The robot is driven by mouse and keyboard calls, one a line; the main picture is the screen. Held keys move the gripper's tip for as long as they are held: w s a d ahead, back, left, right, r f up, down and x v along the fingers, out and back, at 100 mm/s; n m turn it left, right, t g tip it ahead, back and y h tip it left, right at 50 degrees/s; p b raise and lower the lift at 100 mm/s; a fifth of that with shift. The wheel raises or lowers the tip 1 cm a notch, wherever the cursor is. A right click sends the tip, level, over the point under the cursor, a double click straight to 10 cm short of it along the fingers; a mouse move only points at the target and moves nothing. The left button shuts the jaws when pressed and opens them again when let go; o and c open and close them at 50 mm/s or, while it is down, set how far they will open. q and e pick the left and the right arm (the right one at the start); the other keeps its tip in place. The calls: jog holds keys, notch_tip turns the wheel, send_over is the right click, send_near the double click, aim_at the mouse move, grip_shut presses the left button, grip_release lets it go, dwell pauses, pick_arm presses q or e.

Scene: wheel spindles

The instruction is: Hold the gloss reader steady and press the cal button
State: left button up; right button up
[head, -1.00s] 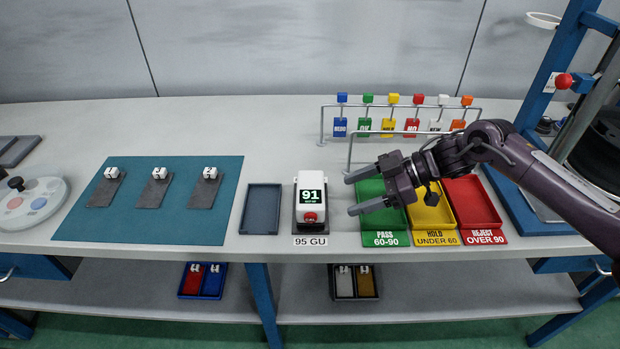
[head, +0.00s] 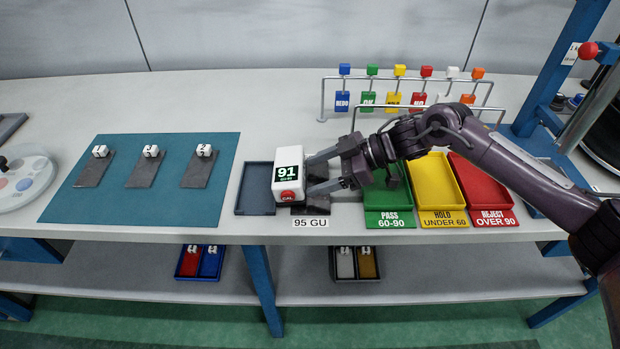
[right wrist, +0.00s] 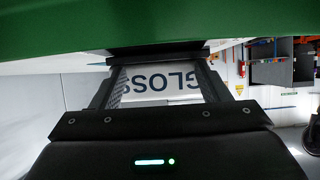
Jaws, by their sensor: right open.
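The gloss reader (head: 297,164) is a white box with a green display reading 91 and a red CAL button (head: 289,196) on its front. It sits to the left of its label and partly off the dark plate (head: 316,205), and looks slightly tilted. My right gripper (head: 311,174) is open at the reader's right side, its fingertips at or very near the casing; contact is hard to tell. In the right wrist view the reader's white face with upside-down GLOSS lettering (right wrist: 160,82) shows between the fingers. My left gripper is out of view.
An empty dark tray (head: 256,188) is close at the reader's left. Green (head: 388,200), yellow (head: 437,180) and red (head: 482,190) trays lie under my right forearm. A tag rack (head: 322,100) stands behind. A teal mat (head: 120,205) with small blocks on grey plates lies left.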

jog(key=shift+s+a+f, duration=0.15)
jog(key=shift+a, duration=0.05)
jog(key=shift+f, duration=0.1)
jog(key=shift+s, duration=0.1)
jog(key=shift+c, duration=0.7)
jog(key=shift+s, duration=0.1)
jog(key=c, duration=0.4)
jog(key=shift+a, duration=0.1)
grip_shut()
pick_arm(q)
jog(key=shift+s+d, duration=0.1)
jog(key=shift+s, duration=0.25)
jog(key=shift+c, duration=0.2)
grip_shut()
